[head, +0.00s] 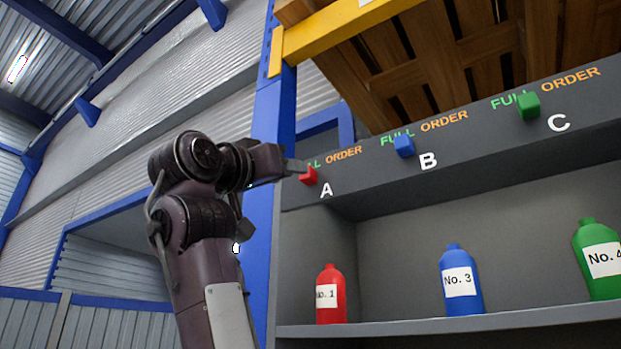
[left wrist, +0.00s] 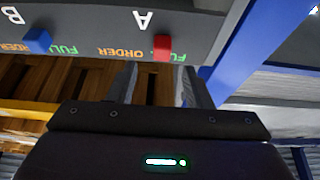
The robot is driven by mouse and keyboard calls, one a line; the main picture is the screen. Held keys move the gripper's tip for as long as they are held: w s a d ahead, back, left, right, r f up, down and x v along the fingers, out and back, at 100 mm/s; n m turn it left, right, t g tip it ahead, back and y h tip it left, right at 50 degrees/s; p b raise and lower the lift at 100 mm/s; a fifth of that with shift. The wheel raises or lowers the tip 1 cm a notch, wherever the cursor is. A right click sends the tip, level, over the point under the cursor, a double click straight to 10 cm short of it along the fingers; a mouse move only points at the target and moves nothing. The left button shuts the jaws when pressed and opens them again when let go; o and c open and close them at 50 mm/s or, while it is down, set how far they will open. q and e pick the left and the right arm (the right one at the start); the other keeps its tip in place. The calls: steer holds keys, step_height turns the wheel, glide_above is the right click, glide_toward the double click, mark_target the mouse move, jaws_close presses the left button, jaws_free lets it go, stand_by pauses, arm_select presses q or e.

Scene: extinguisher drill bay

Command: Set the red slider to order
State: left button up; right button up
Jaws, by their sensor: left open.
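The red slider (head: 309,176) is a small cube on the dark grey front panel, above the letter A. It sits under the green FULL label, left of the orange ORDER label (head: 344,154). In the left wrist view, which is upside down, the red slider (left wrist: 162,47) stands ahead of and between the two fingers. My left gripper (head: 297,168) is open close to the red slider, from its left side. The left gripper's fingers (left wrist: 162,80) show apart with nothing held; contact with the slider cannot be told. My right gripper is not in view.
A blue slider (head: 404,145) at B and a green slider (head: 528,106) at C are on the same panel. Red (head: 331,303), blue (head: 461,308) and green (head: 597,284) bottles stand on the shelf below. A blue post (head: 271,130) rises left of the panel.

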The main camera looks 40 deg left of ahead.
mark_target(308, 176)
arm_select(q)
steer(key=p+x, duration=0.3)
steer(key=x, duration=0.3)
steer(key=shift+w+a+p, duration=0.2)
steer(key=shift+p, duration=0.2)
steer(key=c, duration=0.4)
steer(key=shift+c, duration=1.4)
jaws_close()
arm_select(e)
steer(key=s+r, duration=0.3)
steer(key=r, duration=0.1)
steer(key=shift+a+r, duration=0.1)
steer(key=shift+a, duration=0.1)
arm_select(q)
steer(key=shift+d, duration=0.1)
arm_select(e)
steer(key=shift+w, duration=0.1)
